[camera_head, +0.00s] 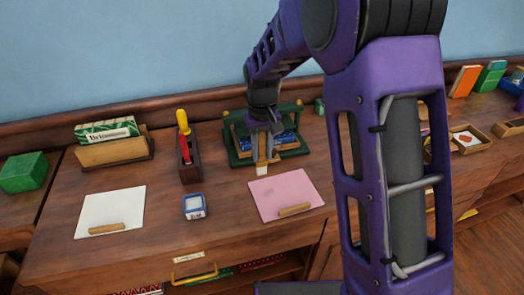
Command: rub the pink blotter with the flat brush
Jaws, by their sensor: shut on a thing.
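The pink blotter (272,188) lies flat on the wooden cabinet top, right of centre. A small tan wooden piece lies along its front edge. My gripper (263,151) points down just behind the blotter's back left edge. It is shut on the flat brush (261,170), whose pale tip points downward. The tip is close to the blotter's back edge; I cannot tell whether it touches anything. The fingers hide most of the brush's handle.
A green stand (236,152) with books is behind my gripper. A dark holder (190,172) with red and yellow tools, a small blue-and-white box (194,207) and a white sheet (108,207) are to the left. My purple arm hides the cabinet top at right.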

